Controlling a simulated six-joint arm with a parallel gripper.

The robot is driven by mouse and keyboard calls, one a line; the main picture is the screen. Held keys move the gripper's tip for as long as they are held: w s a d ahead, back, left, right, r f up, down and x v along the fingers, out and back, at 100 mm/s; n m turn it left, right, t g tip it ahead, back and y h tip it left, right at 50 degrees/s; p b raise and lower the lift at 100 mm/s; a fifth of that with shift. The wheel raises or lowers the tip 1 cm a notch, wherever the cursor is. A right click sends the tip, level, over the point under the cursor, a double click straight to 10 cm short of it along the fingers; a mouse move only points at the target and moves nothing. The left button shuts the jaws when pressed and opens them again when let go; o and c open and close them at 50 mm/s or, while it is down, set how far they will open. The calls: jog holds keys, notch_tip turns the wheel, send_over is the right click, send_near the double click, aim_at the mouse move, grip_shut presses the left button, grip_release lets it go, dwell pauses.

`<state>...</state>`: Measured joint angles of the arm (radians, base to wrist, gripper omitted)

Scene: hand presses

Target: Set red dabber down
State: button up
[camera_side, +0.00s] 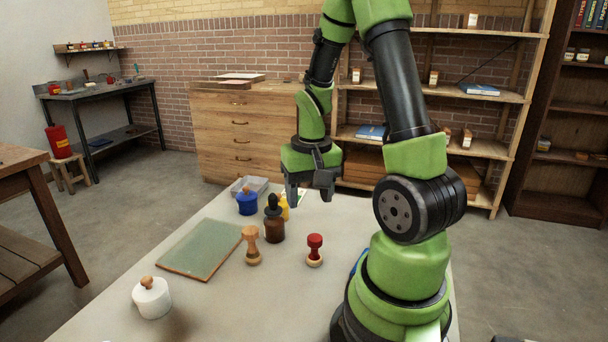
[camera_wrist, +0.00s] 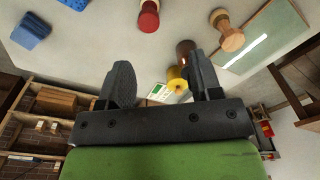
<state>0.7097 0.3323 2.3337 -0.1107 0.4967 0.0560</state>
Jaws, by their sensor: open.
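The red dabber (camera_side: 315,249) stands upright on the table, red on top with a pale wooden foot. It also shows at the top of the wrist view (camera_wrist: 149,17). My gripper (camera_side: 310,196) is open and empty, raised above the far part of the table, behind and apart from the red dabber. In the wrist view its two fingers (camera_wrist: 161,88) are spread, with nothing held between them.
A wooden dabber (camera_side: 252,246), a brown dropper bottle (camera_side: 274,222), a yellow item (camera_side: 284,208) and a blue pot (camera_side: 247,203) stand nearby. A green glass plate (camera_side: 203,249) lies left. A white pot (camera_side: 152,298) stands front left. Bare table lies around the red dabber.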

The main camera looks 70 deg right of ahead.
jog(key=s+a+r+n+t+y, duration=0.2)
jog(key=a+r+n+t, duration=0.4)
jog(key=a+r, duration=1)
jog(key=shift+s+a+t, duration=0.3)
jog(key=shift+s+a, duration=0.3)
jog(key=shift+a, duration=0.25)
